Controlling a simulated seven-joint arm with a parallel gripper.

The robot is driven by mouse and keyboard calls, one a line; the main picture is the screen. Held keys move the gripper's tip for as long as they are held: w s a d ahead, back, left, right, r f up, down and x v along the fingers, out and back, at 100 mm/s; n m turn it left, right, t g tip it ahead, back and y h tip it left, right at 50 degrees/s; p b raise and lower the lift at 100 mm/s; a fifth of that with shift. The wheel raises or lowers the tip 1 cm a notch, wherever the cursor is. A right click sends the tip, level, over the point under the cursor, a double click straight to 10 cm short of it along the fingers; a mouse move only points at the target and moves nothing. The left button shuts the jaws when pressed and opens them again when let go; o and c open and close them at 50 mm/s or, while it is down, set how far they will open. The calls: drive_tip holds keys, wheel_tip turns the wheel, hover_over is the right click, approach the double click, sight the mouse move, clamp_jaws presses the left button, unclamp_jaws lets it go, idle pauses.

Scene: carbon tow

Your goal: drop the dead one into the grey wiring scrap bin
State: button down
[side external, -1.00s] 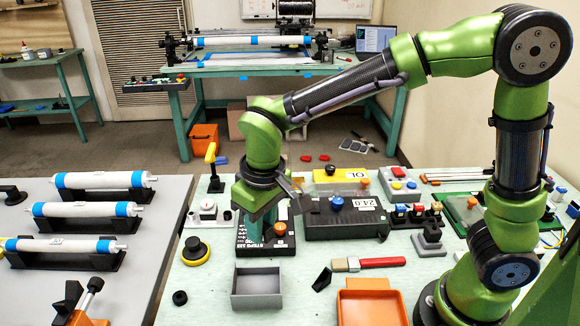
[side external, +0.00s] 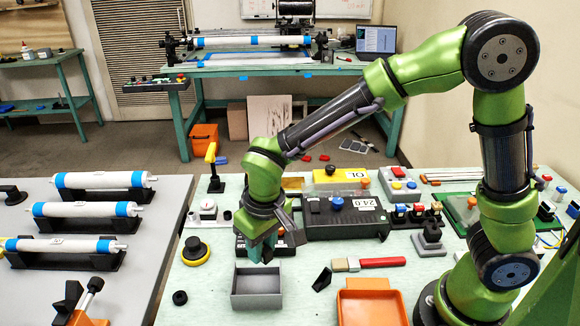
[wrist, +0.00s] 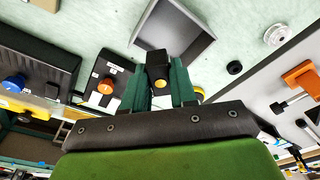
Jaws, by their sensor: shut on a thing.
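My gripper (wrist: 158,88) is shut on a small dark block with a yellow-orange spot (wrist: 158,72), held between its green fingers. In the side external view my gripper (side external: 262,252) is just behind the grey open bin (side external: 257,301), and the block cannot be made out there. The bin has a bare floor and no visible contents. In the wrist view the bin (wrist: 203,45) lies beyond the fingertips and the block overlaps its near edge. The height of the block over the bin is hard to tell.
An orange tray (side external: 372,290) and a red-handled brush (side external: 370,263) lie right of the bin. Behind are a black box with a blue knob (side external: 345,222) and a dark panel with an orange button (wrist: 105,86). A yellow-ringed black knob (side external: 195,250) stands left.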

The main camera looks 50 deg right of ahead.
drive_tip(key=c, duration=0.8)
unclamp_jaws()
drive_tip(key=r, duration=0.5)
drive_tip(key=s+r, duration=0.1)
drive_tip(key=r, duration=0.5)
drive_tip(key=s+r, duration=0.1)
drive_tip(key=r, duration=0.4)
drive_tip(key=shift+r, duration=0.4)
drive_tip(key=s+d+m+t, duration=0.1)
drive_tip(key=s+d+t, duration=0.1)
drive_tip(key=s+d, duration=0.1)
drive_tip(key=s+d+f+m+t+y, duration=0.1)
drive_tip(key=s+d+t, duration=0.1)
drive_tip(key=d, duration=0.4)
drive_tip(key=s+d+f+m+t+y, duration=0.1)
drive_tip(key=s+d+m, duration=0.1)
drive_tip(key=s+d, duration=0.2)
drive_tip(key=shift+s+d+t, duration=0.1)
drive_tip(key=shift+d+t, duration=0.3)
drive_tip(key=shift+d, duration=0.35)
